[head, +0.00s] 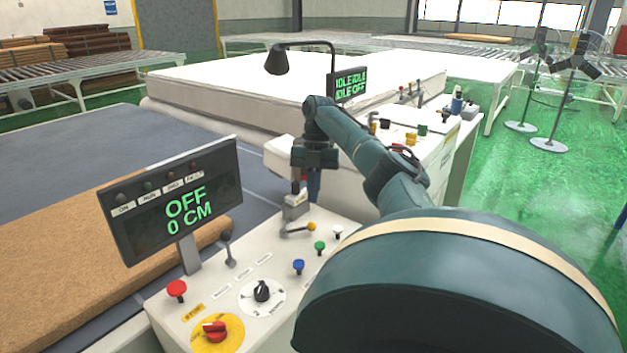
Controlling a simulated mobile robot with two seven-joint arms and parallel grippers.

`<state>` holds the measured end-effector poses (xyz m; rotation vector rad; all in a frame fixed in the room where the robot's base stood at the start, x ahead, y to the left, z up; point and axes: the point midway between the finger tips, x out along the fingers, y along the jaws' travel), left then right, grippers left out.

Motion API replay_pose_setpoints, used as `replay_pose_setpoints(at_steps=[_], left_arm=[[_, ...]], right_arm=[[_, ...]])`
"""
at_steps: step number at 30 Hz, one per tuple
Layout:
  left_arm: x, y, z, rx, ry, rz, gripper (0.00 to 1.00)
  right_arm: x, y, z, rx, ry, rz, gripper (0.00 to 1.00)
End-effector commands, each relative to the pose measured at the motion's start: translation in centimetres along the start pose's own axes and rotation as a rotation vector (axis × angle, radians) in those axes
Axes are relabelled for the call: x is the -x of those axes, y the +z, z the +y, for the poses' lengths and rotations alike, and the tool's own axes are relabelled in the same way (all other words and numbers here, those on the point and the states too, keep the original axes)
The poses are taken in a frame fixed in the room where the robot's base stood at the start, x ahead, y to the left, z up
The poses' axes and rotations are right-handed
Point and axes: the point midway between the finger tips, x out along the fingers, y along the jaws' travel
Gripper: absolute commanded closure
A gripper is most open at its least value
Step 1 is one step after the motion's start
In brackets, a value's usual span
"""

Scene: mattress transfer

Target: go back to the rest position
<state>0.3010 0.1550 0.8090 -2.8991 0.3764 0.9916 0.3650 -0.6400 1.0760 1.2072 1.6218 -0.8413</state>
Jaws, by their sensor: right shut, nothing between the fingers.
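My right arm reaches in from the lower right, bends at the top and hangs down over the far end of the near control panel (225,290). My right gripper (298,190) is at its lower end, shut and empty. It is just above a small grey metal block (296,207) on the panel; I cannot tell whether they touch. My left gripper is not in view.
The near panel carries a screen (180,205) reading "OFF 0 CM", a red button (177,289), a blue button (298,266) and a black dial (262,291). A brown slab (60,270) lies left. A white mattress (220,88) and a second panel (425,135) are behind.

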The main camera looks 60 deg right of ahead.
Motion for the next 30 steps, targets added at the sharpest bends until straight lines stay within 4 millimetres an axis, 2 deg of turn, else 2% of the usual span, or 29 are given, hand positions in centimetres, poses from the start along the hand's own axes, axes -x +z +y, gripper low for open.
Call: replay_pose_setpoints(at_steps=[1, 7, 25, 28, 30], left_arm=[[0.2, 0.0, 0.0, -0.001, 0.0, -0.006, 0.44], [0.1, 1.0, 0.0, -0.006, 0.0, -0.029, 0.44], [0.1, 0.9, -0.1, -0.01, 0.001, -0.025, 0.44], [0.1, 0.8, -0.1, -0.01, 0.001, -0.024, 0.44], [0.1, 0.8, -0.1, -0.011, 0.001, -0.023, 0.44]], right_arm=[[0.5, -0.1, 0.1, 0.0, 0.002, -0.001, 1.0], [0.9, 0.0, 0.1, 0.0, 0.0, -0.001, 1.0], [0.7, 0.0, 0.1, -0.002, 0.0, -0.003, 1.0], [-0.2, 0.1, 1.4, -0.026, 0.004, -0.03, 1.0], [-1.7, 0.0, 3.5, -0.071, 0.022, -0.074, 1.0]])
